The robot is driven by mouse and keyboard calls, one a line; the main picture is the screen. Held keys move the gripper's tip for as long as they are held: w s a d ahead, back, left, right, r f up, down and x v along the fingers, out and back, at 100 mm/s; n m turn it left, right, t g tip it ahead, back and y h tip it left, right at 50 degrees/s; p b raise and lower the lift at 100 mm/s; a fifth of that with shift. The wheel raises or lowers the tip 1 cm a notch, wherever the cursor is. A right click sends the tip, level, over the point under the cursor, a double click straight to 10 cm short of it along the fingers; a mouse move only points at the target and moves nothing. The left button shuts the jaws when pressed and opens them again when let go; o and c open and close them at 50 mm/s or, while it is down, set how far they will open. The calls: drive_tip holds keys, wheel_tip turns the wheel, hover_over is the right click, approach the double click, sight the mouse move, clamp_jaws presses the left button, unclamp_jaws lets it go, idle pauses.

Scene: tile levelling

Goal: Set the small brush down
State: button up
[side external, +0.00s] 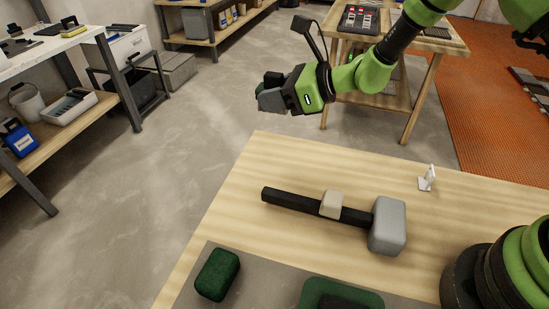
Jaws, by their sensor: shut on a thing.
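My gripper (268,93) is up in the air beyond the far left corner of the near wooden table (300,160), above the open floor. It is shut on a small dark thing at its tip, which I take to be the small brush (272,78). The bristles and handle cannot be made out at this size, and the fingers partly hide it. Nothing beneath the gripper touches it.
On the near table lie a mallet with a grey head (388,226), a beige block (331,204) at its black handle and a white clip (428,178). A dark green block (217,274) sits on a grey mat (190,285). The table's far left area is clear.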

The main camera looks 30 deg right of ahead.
sight(275, 159)
wheel_tip(275, 159, down, 13)
drive_tip(key=shift+f, duration=0.1)
idle(0.4)
drive_tip(key=o, duration=1)
